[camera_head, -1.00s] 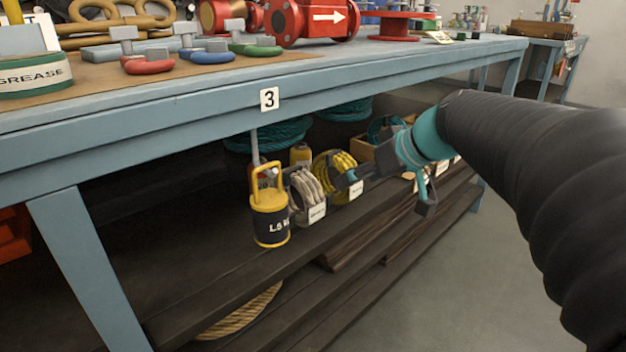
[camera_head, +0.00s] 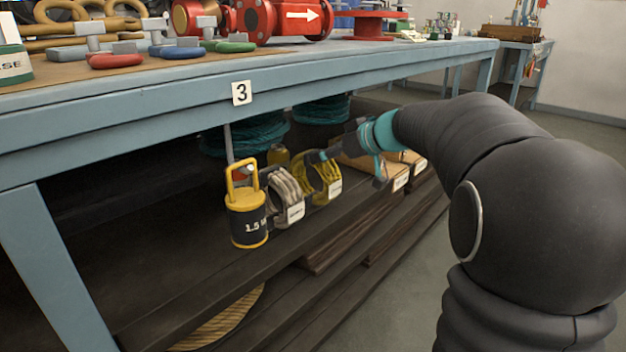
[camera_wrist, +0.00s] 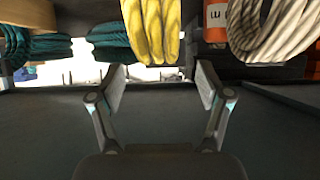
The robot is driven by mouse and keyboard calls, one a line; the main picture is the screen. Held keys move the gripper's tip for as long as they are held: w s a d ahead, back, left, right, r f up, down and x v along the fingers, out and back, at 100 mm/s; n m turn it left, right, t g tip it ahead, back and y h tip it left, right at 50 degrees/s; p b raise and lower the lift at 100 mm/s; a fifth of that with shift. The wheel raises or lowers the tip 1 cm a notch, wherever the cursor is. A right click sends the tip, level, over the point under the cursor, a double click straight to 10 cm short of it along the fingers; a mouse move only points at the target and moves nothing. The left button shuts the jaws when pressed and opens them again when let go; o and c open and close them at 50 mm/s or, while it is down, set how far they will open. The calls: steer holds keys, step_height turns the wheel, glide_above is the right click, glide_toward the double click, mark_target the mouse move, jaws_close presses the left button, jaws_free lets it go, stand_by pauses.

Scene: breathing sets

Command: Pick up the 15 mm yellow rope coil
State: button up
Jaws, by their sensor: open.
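The yellow rope coil (camera_head: 325,178) stands on the shelf under the bench, with a white tag at its front. In the wrist view the yellow coil (camera_wrist: 152,30) is at the top, beyond my fingertips and between their lines. My gripper (camera_head: 347,166) is at the coil, one finger overlapping it in the head view. In the wrist view my gripper (camera_wrist: 160,82) is open, its two fingers apart with nothing between them. I cannot tell from the head view whether a finger touches the coil. My gripper partly hides the coil there.
A white rope coil (camera_head: 284,188) stands close left of the yellow one; it also shows in the wrist view (camera_wrist: 275,30). A black and yellow weight (camera_head: 247,215) stands further left. Teal coils (camera_head: 250,138) are behind. Tagged boxes (camera_head: 400,170) are right. The bench edge (camera_head: 340,82) is overhead.

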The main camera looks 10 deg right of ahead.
mark_target(312, 179)
steer(key=shift+a+x, duration=0.25)
steer(key=shift+x, duration=2.5)
steer(key=shift+s+r, duration=0.15)
steer(key=shift+s, duration=0.05)
jaws_close()
